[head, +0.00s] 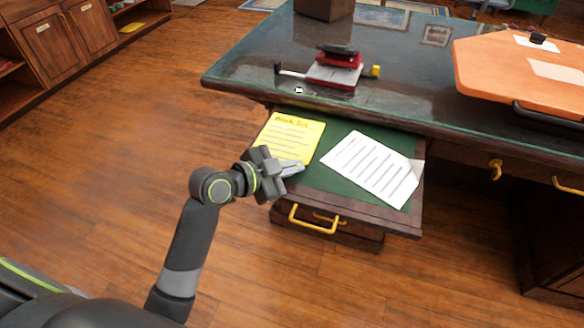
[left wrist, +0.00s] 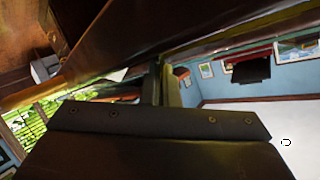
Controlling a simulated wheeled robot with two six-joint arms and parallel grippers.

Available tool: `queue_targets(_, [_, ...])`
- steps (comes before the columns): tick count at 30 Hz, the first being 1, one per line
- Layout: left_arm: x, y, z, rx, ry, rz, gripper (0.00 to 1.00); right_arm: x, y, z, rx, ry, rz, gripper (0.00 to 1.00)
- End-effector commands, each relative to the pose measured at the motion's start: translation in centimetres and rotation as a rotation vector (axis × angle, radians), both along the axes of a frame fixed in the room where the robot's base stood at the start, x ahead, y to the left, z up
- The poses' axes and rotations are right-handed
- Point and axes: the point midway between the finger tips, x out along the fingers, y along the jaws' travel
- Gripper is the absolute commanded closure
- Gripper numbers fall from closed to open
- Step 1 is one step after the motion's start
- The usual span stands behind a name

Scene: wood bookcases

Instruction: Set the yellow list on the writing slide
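The yellow list (head: 291,136), a sheet with a heading and lines of writing, lies on the left part of the writing slide. The writing slide (head: 337,135) is pulled out from under the desktop and has a green surface with a dark wood edge. My left gripper (head: 292,168) is at the slide's left front, beside the list's lower edge. Its fingers (left wrist: 160,84) look close together in the left wrist view, with no sheet seen between them. I cannot tell whether they touch the list or slide. My right gripper is not in view.
A white lined sheet (head: 374,167) lies on the slide's right part. A red stapler or punch (head: 335,67) stands on the glass-topped desk (head: 235,75). An orange board (head: 515,75) lies at the right. A yellow handle (head: 313,221) sticks out below the slide.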

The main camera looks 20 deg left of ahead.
Motion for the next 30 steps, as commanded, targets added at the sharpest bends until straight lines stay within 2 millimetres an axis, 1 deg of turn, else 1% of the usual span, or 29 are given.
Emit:
queue_targets(7, [0.0,0.0,-0.1,-0.001,0.001,0.0,1.0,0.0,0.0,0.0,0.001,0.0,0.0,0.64])
queue_targets(11, [0.0,0.0,-0.3,-0.001,0.001,0.0,1.0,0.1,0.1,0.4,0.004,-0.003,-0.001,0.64])
queue_targets(14, [0.0,0.0,-0.3,-0.001,0.001,0.0,0.9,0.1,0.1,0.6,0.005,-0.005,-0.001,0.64])
queue_targets(21, [0.0,0.0,-0.3,-0.001,0.001,0.0,0.9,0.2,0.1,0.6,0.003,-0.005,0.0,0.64])
queue_targets(26, [0.0,0.0,0.1,-0.001,0.001,0.0,0.9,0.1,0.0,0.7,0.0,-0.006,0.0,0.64])
queue_targets(30, [-1.6,1.3,0.8,0.006,0.0,0.001,0.9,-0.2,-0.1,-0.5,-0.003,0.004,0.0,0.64])
